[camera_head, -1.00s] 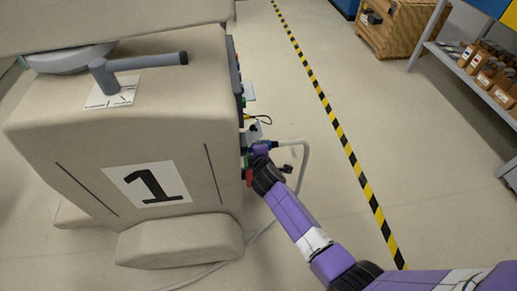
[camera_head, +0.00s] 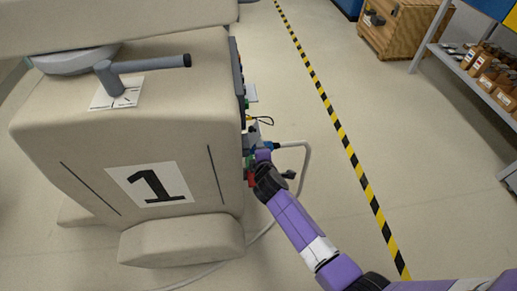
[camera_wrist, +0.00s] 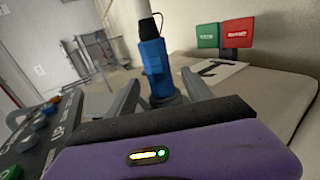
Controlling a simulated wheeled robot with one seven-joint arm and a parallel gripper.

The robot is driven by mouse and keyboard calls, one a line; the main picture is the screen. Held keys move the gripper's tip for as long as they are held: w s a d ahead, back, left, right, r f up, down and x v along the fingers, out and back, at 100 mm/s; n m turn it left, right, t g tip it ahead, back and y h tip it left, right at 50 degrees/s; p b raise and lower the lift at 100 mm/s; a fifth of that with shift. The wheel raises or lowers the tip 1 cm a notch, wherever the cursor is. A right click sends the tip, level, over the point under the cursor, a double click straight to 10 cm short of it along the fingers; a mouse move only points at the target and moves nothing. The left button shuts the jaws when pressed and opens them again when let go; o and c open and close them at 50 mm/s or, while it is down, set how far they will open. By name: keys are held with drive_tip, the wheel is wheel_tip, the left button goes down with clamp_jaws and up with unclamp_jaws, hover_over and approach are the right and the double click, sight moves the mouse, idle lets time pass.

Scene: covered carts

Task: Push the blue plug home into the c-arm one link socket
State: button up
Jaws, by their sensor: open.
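The blue plug (camera_wrist: 156,68) stands between the two spread fingers of my gripper (camera_wrist: 160,98) in the wrist view, with a dark collar and pale cable at its top end. My gripper is open, with visible gaps beside the plug. In the head view my gripper (camera_head: 262,158) is at the right side panel of the covered cart (camera_head: 70,145) marked 1. The plug (camera_head: 271,146) shows there as a small blue piece beside it, its pale cable (camera_head: 308,160) looping right and down. The socket is not clearly visible, so I cannot tell how deep the plug sits.
A dark panel with knobs (camera_wrist: 40,130) lies at the left of the wrist view. Green (camera_wrist: 208,36) and red (camera_wrist: 238,33) tags stand at upper right. Right of the cart, the floor is open up to a striped line (camera_head: 345,145), with a shelf (camera_head: 463,70) beyond.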

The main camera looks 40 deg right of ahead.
drive_tip(key=p+v, duration=0.1)
drive_tip(key=v, duration=0.4)
drive_tip(key=shift+s+a+r, duration=0.1)
drive_tip(key=shift+a, duration=0.05)
idle(0.3)
drive_tip(key=s+a+r+m+t+y, duration=0.1)
drive_tip(key=s+a+r+m+y, duration=0.1)
drive_tip(key=s+a, duration=0.7)
drive_tip(key=s+a+r+m+t+y, duration=0.1)
drive_tip(key=s+a+m+t+y, duration=0.2)
drive_tip(key=s, duration=0.9)
drive_tip(key=s+a+r+m+y, duration=0.1)
drive_tip(key=s+a+r+m, duration=0.15)
drive_tip(key=s+r, duration=0.6)
drive_tip(key=s+a+r+m+y, duration=0.15)
drive_tip(key=s+r+m, duration=0.35)
drive_tip(key=r, duration=0.6)
wheel_tip(320, 180, up, 16)
drive_tip(key=n+p, duration=0.1)
drive_tip(key=p, duration=1.5)
drive_tip(key=shift+s+a+t+h, duration=0.35)
drive_tip(key=shift+s+a+t, duration=0.05)
drive_tip(key=shift+a, duration=0.1)
drive_tip(key=shift+f, duration=0.2)
